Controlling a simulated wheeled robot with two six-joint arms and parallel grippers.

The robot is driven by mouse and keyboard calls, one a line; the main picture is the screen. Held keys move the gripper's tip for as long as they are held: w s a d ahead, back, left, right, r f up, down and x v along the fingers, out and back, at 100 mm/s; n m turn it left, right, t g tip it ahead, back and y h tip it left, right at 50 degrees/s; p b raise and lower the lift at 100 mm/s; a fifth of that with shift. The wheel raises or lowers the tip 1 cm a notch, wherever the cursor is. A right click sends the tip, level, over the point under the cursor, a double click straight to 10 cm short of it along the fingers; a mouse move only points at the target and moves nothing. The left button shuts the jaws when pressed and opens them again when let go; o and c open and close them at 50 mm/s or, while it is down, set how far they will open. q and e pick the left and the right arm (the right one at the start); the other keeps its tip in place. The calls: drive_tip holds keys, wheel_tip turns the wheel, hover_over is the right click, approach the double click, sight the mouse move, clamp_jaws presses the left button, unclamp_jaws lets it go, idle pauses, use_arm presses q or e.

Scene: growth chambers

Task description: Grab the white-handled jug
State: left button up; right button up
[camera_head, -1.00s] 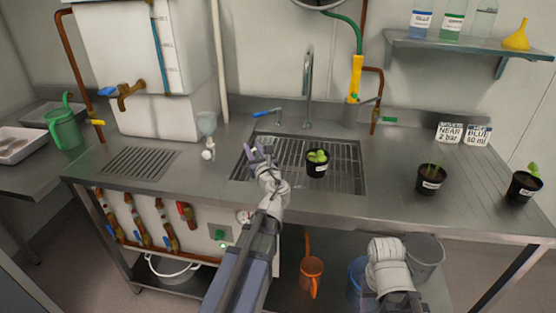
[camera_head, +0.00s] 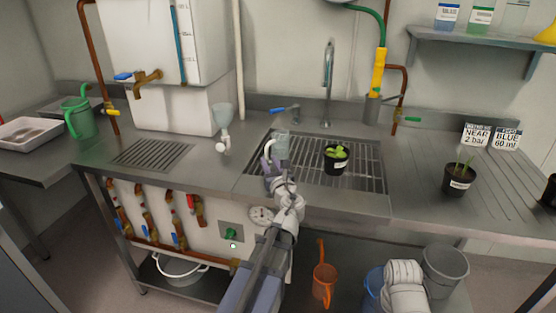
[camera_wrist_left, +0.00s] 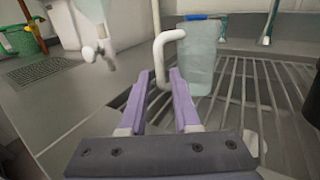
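The jug (camera_head: 279,147) is a clear, pale vessel at the left end of the sink's grate, just beyond my left gripper (camera_head: 268,164). In the left wrist view the jug (camera_wrist_left: 200,60) looks upright, with its white bent handle (camera_wrist_left: 158,62) facing me. My left gripper (camera_wrist_left: 161,72) has two purple fingers, spread apart. The handle shows in line with the gap between the fingertips, and I see no finger closed on it. Whether the fingertips touch it I cannot tell.
A potted seedling (camera_head: 336,158) stands on the grate (camera_head: 362,178) right of the jug. A funnel-topped fitting (camera_head: 222,118) stands to the left. A tap (camera_head: 328,85) and a blue-handled valve (camera_head: 284,109) are behind. Another pot (camera_head: 459,180) stands on the right counter.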

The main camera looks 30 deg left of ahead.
sight(266, 154)
use_arm(q)
drive_tip(key=x, duration=0.7)
drive_tip(key=shift+w+r, duration=0.1)
clamp_jaws()
idle(1.4)
